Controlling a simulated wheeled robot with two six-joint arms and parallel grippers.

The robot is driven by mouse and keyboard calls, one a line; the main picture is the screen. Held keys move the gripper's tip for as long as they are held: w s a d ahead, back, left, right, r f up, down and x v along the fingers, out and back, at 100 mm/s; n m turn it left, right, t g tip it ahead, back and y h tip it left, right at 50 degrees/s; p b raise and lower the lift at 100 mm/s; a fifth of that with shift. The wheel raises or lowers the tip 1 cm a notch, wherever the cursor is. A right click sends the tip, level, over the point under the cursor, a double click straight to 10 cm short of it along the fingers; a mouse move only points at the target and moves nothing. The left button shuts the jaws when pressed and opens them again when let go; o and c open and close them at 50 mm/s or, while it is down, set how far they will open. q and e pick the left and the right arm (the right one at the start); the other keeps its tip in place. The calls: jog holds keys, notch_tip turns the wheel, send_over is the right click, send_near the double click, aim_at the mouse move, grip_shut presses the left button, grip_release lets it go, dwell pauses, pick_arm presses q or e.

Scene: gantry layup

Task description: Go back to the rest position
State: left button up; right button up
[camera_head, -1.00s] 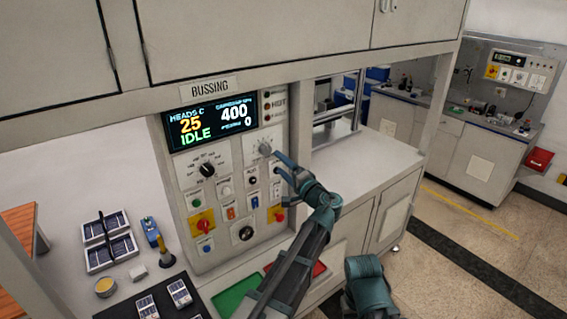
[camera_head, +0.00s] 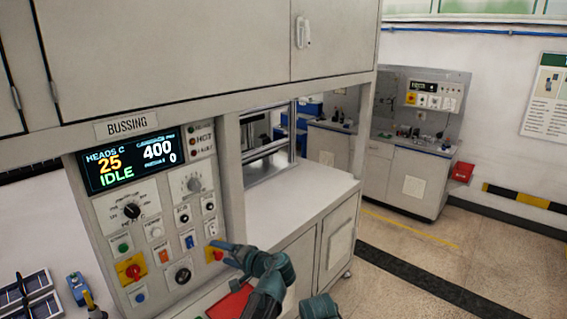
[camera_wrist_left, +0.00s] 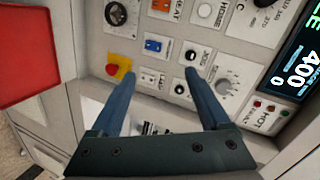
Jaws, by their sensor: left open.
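My left gripper (camera_head: 226,252) is in front of the lower right of the bussing control panel (camera_head: 148,225), near a red knob on a yellow plate (camera_head: 214,252). In the left wrist view the two blue fingers (camera_wrist_left: 160,92) are spread apart with nothing between them. The panel's knobs and switches show beyond the fingertips, and the yellow-plated red knob (camera_wrist_left: 118,66) is close to the left finger. The display (camera_head: 131,160) reads 25, IDLE, 400 and 0. A second teal part of my body shows at the bottom edge. My right gripper is not in view.
A red tray (camera_head: 230,302) lies below the panel, partly behind my arm. Dark-celled trays (camera_head: 28,298) and a blue tool (camera_head: 78,288) are at lower left. A white counter (camera_head: 290,205) stands right of the panel. Open floor (camera_head: 400,250) lies further right.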

pick_arm(q)
jog(key=s+d+f+g+h+b, duration=0.2)
jog(key=s+d+f+h, duration=0.1)
jog(key=s+f, duration=0.4)
jog(key=s+d+f+g+h+b, duration=0.2)
jog(key=s+d+f, duration=0.15)
jog(key=f, duration=0.55)
jog(key=s+d+f+g+h+b, duration=0.1)
jog(key=s+d+f+g+h, duration=0.1)
jog(key=s+d+f+h, duration=0.1)
jog(key=s+d+f+g+h+b, duration=0.2)
jog(key=s+d+f, duration=0.3)
jog(key=s, duration=0.5)
jog(key=shift+d+h+b, duration=0.3)
jog(key=shift+d+h, duration=0.1)
jog(key=shift+d, duration=0.45)
jog(key=shift+f, duration=0.1)
jog(key=shift+c, duration=0.3)
